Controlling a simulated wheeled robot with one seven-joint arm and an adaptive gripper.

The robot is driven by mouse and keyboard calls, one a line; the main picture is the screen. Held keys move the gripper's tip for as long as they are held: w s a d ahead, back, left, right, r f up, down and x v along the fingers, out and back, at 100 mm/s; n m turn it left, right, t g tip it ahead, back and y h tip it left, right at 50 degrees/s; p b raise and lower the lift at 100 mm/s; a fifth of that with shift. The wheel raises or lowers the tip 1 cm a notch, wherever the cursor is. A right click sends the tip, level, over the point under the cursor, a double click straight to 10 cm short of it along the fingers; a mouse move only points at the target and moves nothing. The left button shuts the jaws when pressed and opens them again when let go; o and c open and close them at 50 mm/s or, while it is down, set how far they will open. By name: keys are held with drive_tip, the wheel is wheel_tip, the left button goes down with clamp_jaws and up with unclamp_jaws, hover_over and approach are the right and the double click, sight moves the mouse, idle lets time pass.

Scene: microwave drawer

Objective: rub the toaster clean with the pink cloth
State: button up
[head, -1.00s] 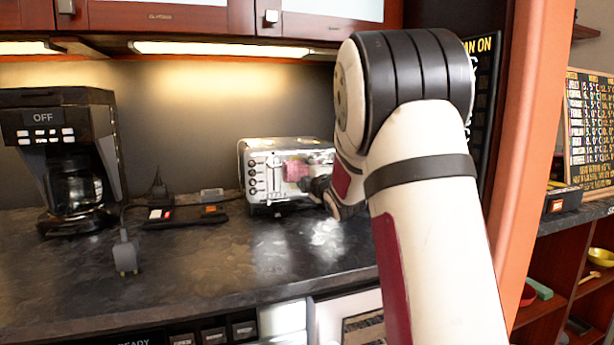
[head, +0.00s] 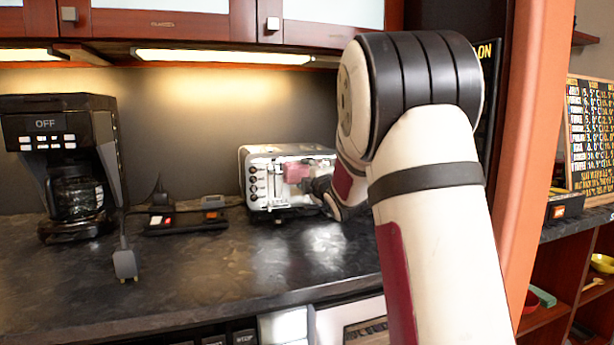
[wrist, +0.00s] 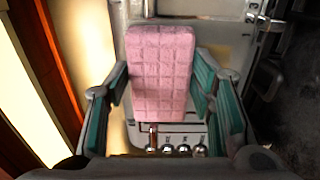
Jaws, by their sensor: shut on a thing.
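The toaster (head: 258,187) is a shiny metal box with a column of dark knobs, standing on the dark counter against the back wall. The pink cloth (wrist: 160,75) is a quilted block in the wrist view, held between the two teal-padded fingers of my gripper (wrist: 160,95). In the head view the pink cloth (head: 297,172) shows in front of the toaster's front face. The toaster (wrist: 215,60) also shows behind the cloth in the wrist view. Whether the cloth touches it I cannot tell. My arm hides the toaster's right end in the head view.
A black coffee maker (head: 65,165) stands at the left of the counter (head: 200,270). A dark tray (head: 190,222) with small items, and a plug on a cord (head: 124,262), lie between it and the toaster. Cabinets (head: 190,20) hang above. The counter's front middle is clear.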

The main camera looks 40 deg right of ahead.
drive_tip(key=shift+f+b, duration=0.65)
drive_tip(key=shift+f, duration=0.05)
drive_tip(key=shift+f, duration=0.15)
drive_tip(key=shift+f+b, duration=0.75)
drive_tip(key=shift+b, duration=0.35)
drive_tip(key=shift+f+b, duration=0.8)
drive_tip(key=shift+b, duration=0.2)
drive_tip(key=shift+r, duration=0.15)
drive_tip(key=shift+r, duration=0.75)
drive_tip(key=shift+r+p, duration=0.1)
drive_tip(key=shift+p, duration=0.2)
